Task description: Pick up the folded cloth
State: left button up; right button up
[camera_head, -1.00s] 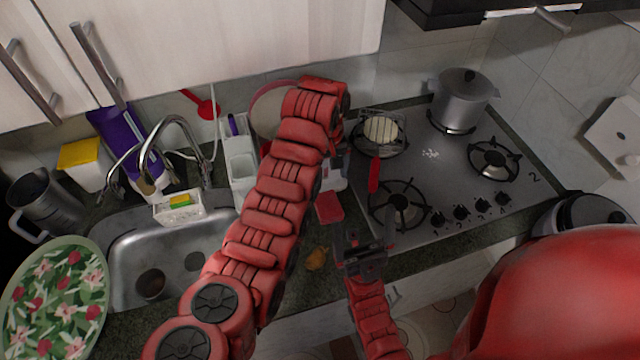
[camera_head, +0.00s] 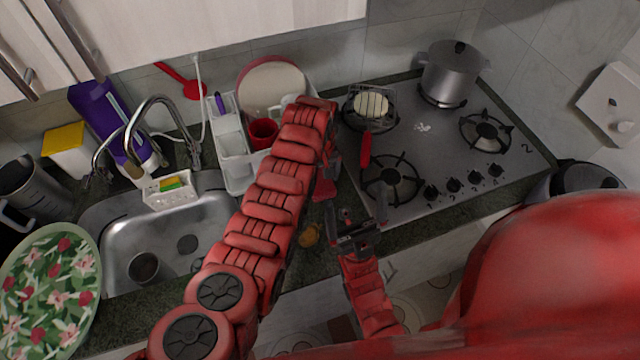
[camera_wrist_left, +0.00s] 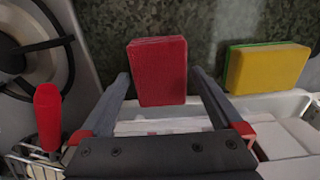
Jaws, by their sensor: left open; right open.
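The folded cloth looks like a red block-shaped piece (camera_head: 324,189) on the dark counter, between the dish rack and the stove. It also shows in the left wrist view (camera_wrist_left: 158,70), in the upper middle. My left gripper (camera_wrist_left: 161,76) is open and empty there, with a fingertip on either side of the cloth's picture; contact cannot be told. In the head view my left forearm hides most of that gripper. My right gripper (camera_head: 356,222) is open and empty near the counter's front edge, to the lower right of the cloth.
A white dish rack (camera_head: 236,186) with a red mug (camera_head: 263,133) stands behind my left arm. A yellow-green sponge (camera_wrist_left: 265,68) is beside the cloth. The sink (camera_head: 210,215) is left.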

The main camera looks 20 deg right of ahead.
pick_arm(q)
jog(key=shift+w+f, duration=0.1)
jog(key=c, duration=1.2)
